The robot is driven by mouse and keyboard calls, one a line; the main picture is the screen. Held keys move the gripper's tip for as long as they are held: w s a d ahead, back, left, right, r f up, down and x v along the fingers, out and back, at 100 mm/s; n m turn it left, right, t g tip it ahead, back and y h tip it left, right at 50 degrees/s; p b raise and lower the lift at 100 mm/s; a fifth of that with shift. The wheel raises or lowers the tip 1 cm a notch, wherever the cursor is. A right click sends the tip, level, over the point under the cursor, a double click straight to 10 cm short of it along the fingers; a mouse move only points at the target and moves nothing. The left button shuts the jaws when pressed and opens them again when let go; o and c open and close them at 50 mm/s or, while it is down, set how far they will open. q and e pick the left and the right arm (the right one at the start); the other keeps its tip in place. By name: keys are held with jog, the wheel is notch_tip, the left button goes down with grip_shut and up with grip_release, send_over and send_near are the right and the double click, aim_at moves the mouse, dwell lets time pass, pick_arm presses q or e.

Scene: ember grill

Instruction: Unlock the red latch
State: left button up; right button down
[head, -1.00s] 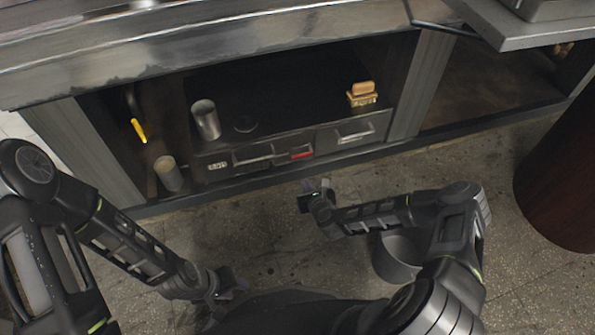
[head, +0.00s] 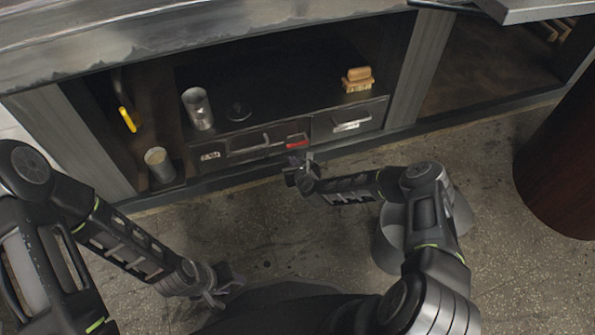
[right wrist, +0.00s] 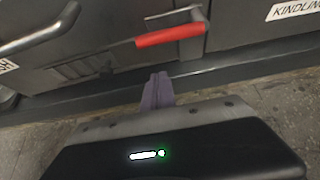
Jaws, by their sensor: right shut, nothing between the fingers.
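The red latch (head: 297,143) is a short red handle on the front of the low dark drawer unit, just right of the grey bar handle of the left drawer. In the right wrist view the red latch (right wrist: 170,35) lies nearly level, on a grey metal bracket. My right gripper (head: 300,163) is just in front of and below the latch, apart from it. Its shut fingertips (right wrist: 157,90) show below the red handle, with nothing between them. My left gripper (head: 222,287) hangs low over the floor, far from the latch; its jaw opening is unclear.
The left drawer (head: 250,143) and the right drawer (head: 349,121) both look closed. A metal cup (head: 198,108) and a bread-like item (head: 357,79) stand on top of the unit. Another cup (head: 160,165) and a yellow-handled tool (head: 127,119) are at left. A dark red barrel (head: 560,165) stands at right.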

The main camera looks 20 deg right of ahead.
jog(key=r, duration=0.4)
jog(key=shift+w, duration=0.3)
jog(key=shift+r, duration=0.1)
